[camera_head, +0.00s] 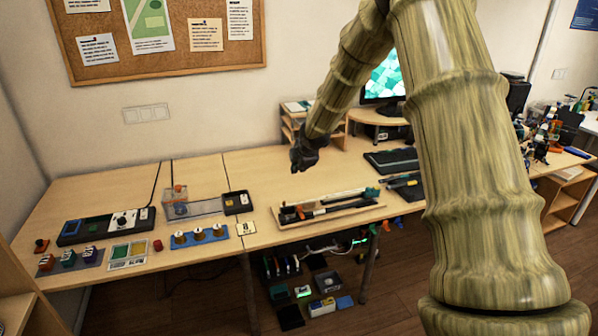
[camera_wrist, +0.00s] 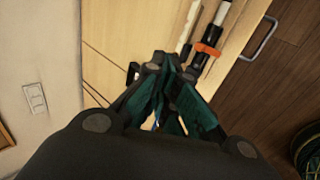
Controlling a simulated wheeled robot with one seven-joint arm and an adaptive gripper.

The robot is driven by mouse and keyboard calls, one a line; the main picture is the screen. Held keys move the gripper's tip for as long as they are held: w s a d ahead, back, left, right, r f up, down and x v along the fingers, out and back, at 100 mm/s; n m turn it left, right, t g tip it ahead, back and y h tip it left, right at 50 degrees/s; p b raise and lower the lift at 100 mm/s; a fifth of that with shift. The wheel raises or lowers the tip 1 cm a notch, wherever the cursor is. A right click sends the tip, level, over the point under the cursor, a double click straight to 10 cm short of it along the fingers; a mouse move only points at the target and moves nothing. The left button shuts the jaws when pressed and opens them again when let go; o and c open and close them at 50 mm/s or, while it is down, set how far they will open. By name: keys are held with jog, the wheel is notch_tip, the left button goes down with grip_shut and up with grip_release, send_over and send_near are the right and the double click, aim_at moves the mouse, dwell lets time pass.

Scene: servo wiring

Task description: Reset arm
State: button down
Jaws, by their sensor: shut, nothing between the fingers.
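My gripper (camera_head: 298,163) hangs at the end of my arm above the table (camera_head: 215,255), clear of the things on it in the head view. In the wrist view my gripper (camera_wrist: 172,122) has its dark green fingers shut and empty. My arm, with a wood-like surface, runs down from the top of the head view and covers much of the right side. A wooden tray (camera_head: 328,213) with long dark tools lies below and to the right of my gripper.
A dark control panel (camera_head: 105,226), a clear box (camera_head: 175,200) and a blue strip with several round knobs (camera_head: 201,238) sit on the left table. A keyboard (camera_head: 390,161) and monitor (camera_head: 384,78) stand behind my arm.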

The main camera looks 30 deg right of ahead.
dwell(0.4)
jog(key=s+a+f+m+g+y, duration=0.1)
jog(key=s+a+f+m, duration=0.1)
jog(key=s+a+f, duration=0.6)
jog(key=s+a+f+m+g+y, duration=0.1)
jog(key=s+a+f+m, duration=0.3)
jog(key=f, duration=0.6)
jog(key=s+a+f+m+g+y, duration=0.1)
jog(key=s+a+f, duration=0.6)
jog(key=s+f, duration=0.15)
jog(key=s+a+f+m+g, duration=0.1)
jog(key=s+a+f+m, duration=0.2)
jog(key=s, duration=0.8)
jog(key=s+a+f+m+g, duration=0.1)
jog(key=s+a+f+m, duration=0.1)
jog(key=s, duration=0.9)
jog(key=s+a+f+m+g+h, duration=0.1)
jog(key=s+a+f, duration=0.4)
jog(key=s, duration=0.6)
jog(key=f+m+g, duration=0.1)
jog(key=m, duration=0.1)
jog(key=shift+s+f+m, duration=0.3)
jog(key=shift+s, duration=0.1)
